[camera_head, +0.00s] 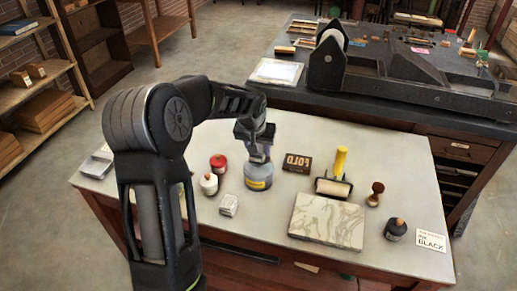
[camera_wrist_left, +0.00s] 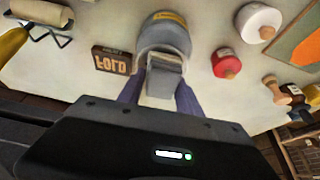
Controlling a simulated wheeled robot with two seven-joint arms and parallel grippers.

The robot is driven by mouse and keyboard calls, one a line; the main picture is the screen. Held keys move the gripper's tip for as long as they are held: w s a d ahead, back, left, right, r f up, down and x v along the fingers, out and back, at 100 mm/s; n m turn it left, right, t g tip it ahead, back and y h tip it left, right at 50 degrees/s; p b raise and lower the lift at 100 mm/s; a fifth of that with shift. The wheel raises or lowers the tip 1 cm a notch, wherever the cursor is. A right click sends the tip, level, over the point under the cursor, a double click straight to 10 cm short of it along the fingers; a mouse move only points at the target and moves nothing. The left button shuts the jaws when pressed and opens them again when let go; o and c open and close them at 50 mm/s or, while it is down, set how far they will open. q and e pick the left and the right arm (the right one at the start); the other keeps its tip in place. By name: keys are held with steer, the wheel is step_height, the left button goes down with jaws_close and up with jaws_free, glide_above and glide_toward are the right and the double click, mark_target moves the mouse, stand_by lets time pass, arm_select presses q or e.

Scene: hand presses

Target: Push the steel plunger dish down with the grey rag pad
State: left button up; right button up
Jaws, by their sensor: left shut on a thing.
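A grey can (camera_head: 258,178) with a yellow label stands upright on the pale table, left of its middle. In the left wrist view the can (camera_wrist_left: 170,32) is at top centre, with a lighter grey curved rim, seemingly the steel plunger dish (camera_wrist_left: 147,54), on its near side. My left gripper (camera_head: 257,146) is directly above the can, pointing down. It is shut on a grey block, the rag pad (camera_wrist_left: 165,80), between its two fingers. The pad overlaps the dish in this view; I cannot tell whether they touch. The gripper hides most of the dish in the head view. My right gripper is not in view.
A red jar (camera_head: 218,162), a white jar (camera_head: 208,184) and a small white box (camera_head: 228,204) stand left of the can. A FOLD block (camera_head: 297,163), a yellow-handled roller (camera_head: 333,175), and a marble slab (camera_head: 327,220) are to its right.

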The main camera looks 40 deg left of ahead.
arm_select(q)
steer(key=shift+r+p, duration=1.35)
steer(key=shift+r, duration=1.4)
